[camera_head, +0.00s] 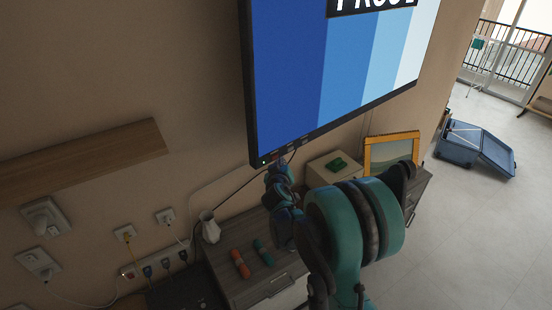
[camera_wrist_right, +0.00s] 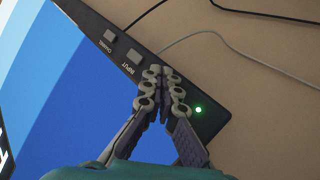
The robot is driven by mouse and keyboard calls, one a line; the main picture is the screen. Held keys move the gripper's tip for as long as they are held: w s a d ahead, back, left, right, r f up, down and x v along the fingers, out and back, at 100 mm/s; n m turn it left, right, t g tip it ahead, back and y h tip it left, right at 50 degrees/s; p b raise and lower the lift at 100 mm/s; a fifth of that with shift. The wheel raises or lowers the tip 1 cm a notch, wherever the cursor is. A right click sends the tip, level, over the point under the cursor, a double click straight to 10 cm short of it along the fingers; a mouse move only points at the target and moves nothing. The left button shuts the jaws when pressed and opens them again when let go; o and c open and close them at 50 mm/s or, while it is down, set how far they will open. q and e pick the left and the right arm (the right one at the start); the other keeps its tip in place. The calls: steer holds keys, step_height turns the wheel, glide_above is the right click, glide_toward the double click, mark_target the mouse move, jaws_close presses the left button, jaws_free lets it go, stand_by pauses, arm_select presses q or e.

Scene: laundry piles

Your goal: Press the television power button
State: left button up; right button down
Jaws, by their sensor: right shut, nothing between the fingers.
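The television (camera_head: 330,70) is on the wall in the head view, lit with blue bars and a cut-off dark caption. A green light (camera_wrist_right: 198,110) glows at the lower corner of its bezel. The wrist view shows grey buttons labelled INPUT (camera_wrist_right: 134,56) and CHANNEL (camera_wrist_right: 109,36) along the bezel. A small reddish spot (camera_head: 276,157) shows beside the light in the head view. My right gripper (camera_head: 279,170) is shut and empty at the bezel's lower left corner. Its fingertips (camera_wrist_right: 165,74) lie over the bezel between INPUT and the light, hiding that part. I cannot tell whether they touch.
Below stands a drawer cabinet (camera_head: 238,288) with a white vase (camera_head: 209,228) and orange (camera_head: 240,264) and teal (camera_head: 263,252) rolled items. A wooden frame (camera_head: 391,140) stands to the right. Cables hang behind the television. A blue suitcase (camera_head: 458,150) lies open on the clear floor.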

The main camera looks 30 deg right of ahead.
steer(key=shift+w, duration=0.1)
stand_by(0.6)
steer(key=shift+w+a, duration=0.15)
steer(key=shift+w, duration=0.3)
stand_by(0.3)
steer(key=shift+b, duration=0.3)
steer(key=shift+s, duration=0.6)
steer(key=s+d, duration=0.1)
steer(key=s, duration=0.5)
steer(key=shift+d+b, duration=0.3)
steer(key=shift+b, duration=0.05)
steer(key=shift+w, duration=0.1)
stand_by(0.7)
